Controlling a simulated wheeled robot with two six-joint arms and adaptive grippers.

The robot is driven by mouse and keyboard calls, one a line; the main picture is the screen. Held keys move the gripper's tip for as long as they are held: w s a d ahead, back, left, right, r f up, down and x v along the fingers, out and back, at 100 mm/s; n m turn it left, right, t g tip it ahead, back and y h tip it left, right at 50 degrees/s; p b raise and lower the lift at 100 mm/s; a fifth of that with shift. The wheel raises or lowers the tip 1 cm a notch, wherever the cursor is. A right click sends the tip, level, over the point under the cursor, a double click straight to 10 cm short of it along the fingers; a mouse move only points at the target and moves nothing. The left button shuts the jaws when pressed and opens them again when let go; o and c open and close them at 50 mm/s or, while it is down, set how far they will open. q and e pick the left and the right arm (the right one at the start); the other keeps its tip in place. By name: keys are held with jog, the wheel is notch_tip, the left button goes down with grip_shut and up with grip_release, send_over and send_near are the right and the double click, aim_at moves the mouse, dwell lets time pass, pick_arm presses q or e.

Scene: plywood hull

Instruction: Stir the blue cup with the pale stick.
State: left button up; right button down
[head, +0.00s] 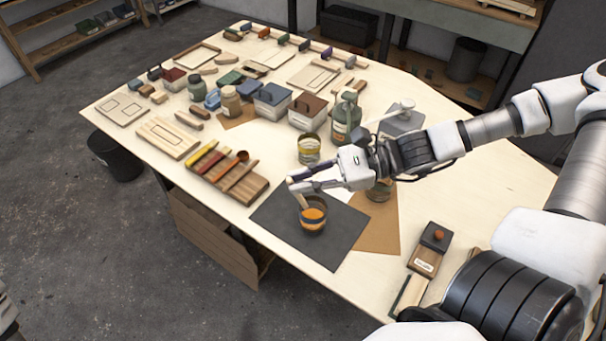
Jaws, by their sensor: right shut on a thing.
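A small dark cup (312,227) with an orange band and orange contents stands upright on a dark grey mat (268,217); I cannot make out clear blue on it. My right gripper (293,184) is above the cup's left side, shut on the pale stick (303,201). The stick slants down from the fingers to the cup's left rim, and its lower end appears to be inside the cup. The upper part of the stick is hidden by the fingers. My left gripper is out of view.
A jar with a yellow band (309,149) stands behind the gripper. Another jar (379,189) is partly hidden under my right wrist, on a brown sheet (384,232). A wooden rack (229,181) lies left of the mat. The table's front edge is close to the mat.

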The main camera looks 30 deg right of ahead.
jog(key=shift+s+a+r+p, duration=0.3)
jog(key=shift+s+a+p, duration=0.3)
jog(key=shift+s, duration=0.35)
jog(key=shift+s+a+r+p, duration=0.3)
jog(key=shift+s+a, duration=0.35)
jog(key=shift+s, duration=0.3)
jog(key=shift+f, duration=0.1)
dwell(0.8)
